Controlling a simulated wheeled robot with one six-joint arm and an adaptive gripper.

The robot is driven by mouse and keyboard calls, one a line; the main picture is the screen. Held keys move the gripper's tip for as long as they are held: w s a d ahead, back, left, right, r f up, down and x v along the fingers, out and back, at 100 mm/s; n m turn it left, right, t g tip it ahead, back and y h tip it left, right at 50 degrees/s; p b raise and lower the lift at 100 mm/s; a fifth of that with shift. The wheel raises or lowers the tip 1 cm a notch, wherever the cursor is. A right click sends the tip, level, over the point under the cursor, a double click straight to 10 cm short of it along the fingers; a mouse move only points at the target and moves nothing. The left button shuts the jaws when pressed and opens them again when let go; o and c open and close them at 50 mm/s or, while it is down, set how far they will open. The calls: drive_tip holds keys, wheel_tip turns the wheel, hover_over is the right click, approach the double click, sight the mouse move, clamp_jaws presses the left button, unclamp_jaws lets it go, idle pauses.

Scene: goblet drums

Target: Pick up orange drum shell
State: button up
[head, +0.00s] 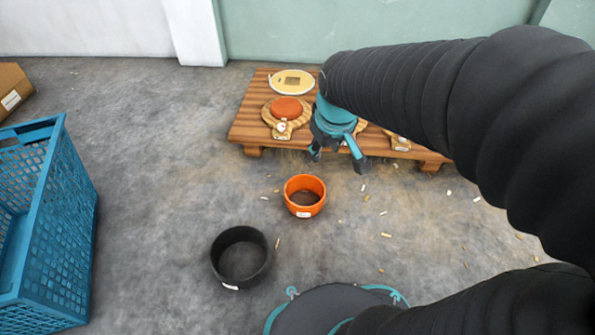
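The orange drum shell (305,208) is a short open ring with a white label on its front. It stands upright on the grey floor, in front of the wooden platform. My gripper (338,165) is above and slightly right of the shell, near the platform's front edge, and apart from the shell. Its fingers are spread, with nothing visible between them. My arm comes in from the right and hides part of the platform.
A black ring (224,273) stands front left of the shell. A low wooden platform (243,128) holds an orange disc (286,108) and a pale yellow disc (292,75). A blue crate (72,235) is at the left, a cardboard box (13,88) behind it. Small pale pieces litter the floor.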

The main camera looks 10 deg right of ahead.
drive_tip(key=w+a+f+n+g, duration=0.1)
drive_tip(key=w+f+n, duration=0.2)
drive_tip(key=w+f, duration=0.55)
drive_tip(key=n+g+p, duration=0.2)
drive_tip(key=n, duration=0.3)
approach(296, 205)
drive_tip(key=shift+n, duration=0.5)
drive_tip(key=f, duration=0.7)
drive_tip(key=shift+w+d+f+b, duration=0.1)
drive_tip(key=shift+w+b, duration=0.15)
drive_tip(key=shift+b, duration=0.15)
drive_tip(key=shift+w+d+f+b, duration=0.1)
drive_tip(key=shift+d+f+b, duration=0.1)
drive_tip(key=shift+f, duration=0.75)
drive_tip(key=shift+d+f+b, duration=0.15)
drive_tip(key=shift+d+f, duration=0.05)
drive_tip(key=shift+f, duration=0.75)
drive_tip(key=shift+w+d+f+b, duration=0.1)
drive_tip(key=shift+d+f+b, duration=0.15)
drive_tip(key=shift+f, duration=0.7)
clamp_jaws()
